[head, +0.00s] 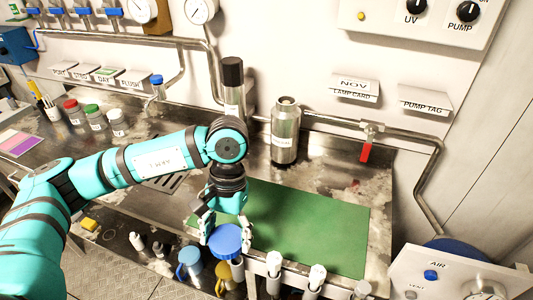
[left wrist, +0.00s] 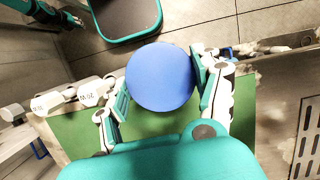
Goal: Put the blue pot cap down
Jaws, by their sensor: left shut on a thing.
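The blue pot cap (head: 227,240) is a round blue disc. My left gripper (head: 222,222) is shut on it and holds it near the front left part of the green mat (head: 320,215). In the left wrist view the cap (left wrist: 160,77) sits between the two fingers of the left gripper (left wrist: 162,92), its round face toward the camera. The green mat (left wrist: 75,135) shows below and around it there. I cannot tell the exact gap between cap and mat. My right gripper does not show clearly in either view.
A steel canister (head: 285,135) and a black-topped cylinder (head: 232,88) stand behind the mat. Small jars with red (head: 73,112), green (head: 95,118) and white lids stand left. White-topped holders (head: 273,265) line the front edge. The mat's middle and right are clear.

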